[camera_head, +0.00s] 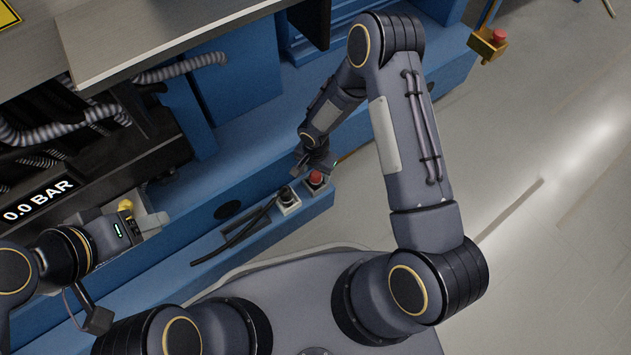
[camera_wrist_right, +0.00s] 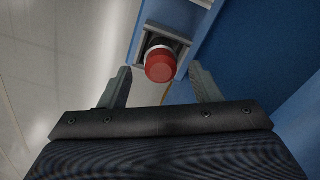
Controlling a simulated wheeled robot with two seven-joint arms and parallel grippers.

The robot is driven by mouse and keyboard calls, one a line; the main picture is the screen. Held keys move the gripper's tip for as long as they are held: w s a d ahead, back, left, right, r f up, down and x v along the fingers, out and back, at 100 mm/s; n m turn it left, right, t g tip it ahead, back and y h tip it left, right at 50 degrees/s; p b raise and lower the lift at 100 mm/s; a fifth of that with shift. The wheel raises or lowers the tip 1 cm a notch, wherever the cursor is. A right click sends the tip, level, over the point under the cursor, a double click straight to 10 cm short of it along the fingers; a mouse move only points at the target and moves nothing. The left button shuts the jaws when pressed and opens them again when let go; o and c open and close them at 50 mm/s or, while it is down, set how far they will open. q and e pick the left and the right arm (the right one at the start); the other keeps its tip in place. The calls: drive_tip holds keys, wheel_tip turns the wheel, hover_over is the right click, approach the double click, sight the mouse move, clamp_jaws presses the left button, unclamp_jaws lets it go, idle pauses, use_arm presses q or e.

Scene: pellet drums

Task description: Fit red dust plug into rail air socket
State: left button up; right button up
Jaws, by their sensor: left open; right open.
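The red dust plug (camera_head: 316,178) sits upright in a small grey block on the blue rail (camera_head: 262,232). In the right wrist view the red plug (camera_wrist_right: 160,66) shows a round red top with a dark and pale band under it. My right gripper (camera_head: 318,158) is open right by the plug; in its wrist view the fingertips (camera_wrist_right: 161,80) stand apart on either side, with the plug just beyond them. A second grey block (camera_head: 288,200) beside it carries a black fitting; I cannot tell whether this is the air socket. My left gripper (camera_head: 152,222) is open, far left.
A black hose (camera_head: 235,236) lies along the rail near the second block. A yellow part (camera_head: 126,206) shows by my left gripper. A yellow box with a red button (camera_head: 490,42) stands at the upper right. The floor (camera_head: 560,200) at the right is clear.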

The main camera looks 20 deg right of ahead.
sight(316, 174)
wheel_tip(316, 174, down, 3)
drive_tip(key=shift+a+f+b, duration=0.1)
drive_tip(key=shift+b, duration=0.35)
drive_tip(key=shift+c, duration=0.5)
drive_tip(key=c, duration=1)
